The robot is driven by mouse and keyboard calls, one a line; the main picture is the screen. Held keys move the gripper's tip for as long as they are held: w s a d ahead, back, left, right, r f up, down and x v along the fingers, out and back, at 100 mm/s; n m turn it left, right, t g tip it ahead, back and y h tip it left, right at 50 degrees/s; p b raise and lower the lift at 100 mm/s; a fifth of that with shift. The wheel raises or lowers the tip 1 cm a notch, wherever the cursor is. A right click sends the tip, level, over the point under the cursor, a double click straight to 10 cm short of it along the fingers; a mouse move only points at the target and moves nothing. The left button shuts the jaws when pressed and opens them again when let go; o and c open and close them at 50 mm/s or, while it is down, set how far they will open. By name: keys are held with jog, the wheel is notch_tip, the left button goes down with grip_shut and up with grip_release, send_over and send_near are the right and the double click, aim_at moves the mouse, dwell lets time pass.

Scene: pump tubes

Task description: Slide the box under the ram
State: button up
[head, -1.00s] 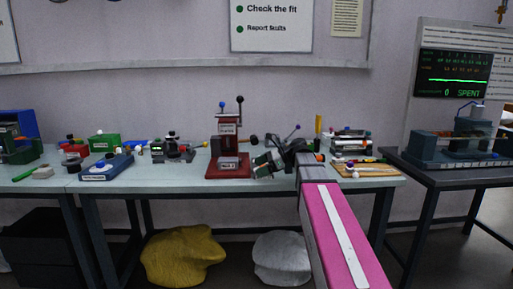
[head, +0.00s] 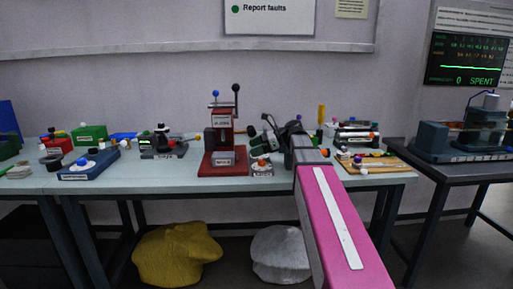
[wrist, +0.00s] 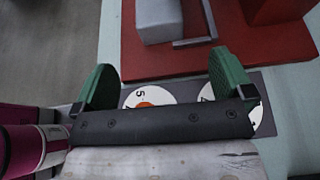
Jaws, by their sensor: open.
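The red press (head: 222,127) with its ram and levers stands on the bench on a red base (head: 222,170). A grey block with a pale label (head: 223,158) sits low in the press; the wrist view shows a grey block (wrist: 158,20) on the red base plate (wrist: 150,66), with a thin grey bracket beside it. My gripper (head: 262,144) is open, just right of the press. In the wrist view my green fingers (wrist: 162,62) are spread, with nothing held between them. A small labelled unit (head: 261,168) stands below my gripper; dials marked 5 and 4 (wrist: 147,96) show partly behind my gripper bar.
Left of the press stand a dark device (head: 163,145) and a blue tray-like unit (head: 88,165). On the right are a wooden board (head: 374,161) with small items and a stacked unit (head: 356,135). The bench's front strip (head: 180,184) is mostly clear.

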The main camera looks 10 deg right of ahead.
aim_at(232, 154)
jog(key=x, duration=1)
jog(key=shift+s+a+f, duration=0.1)
jog(key=shift+f, duration=0.05)
jog(key=c, duration=1.1)
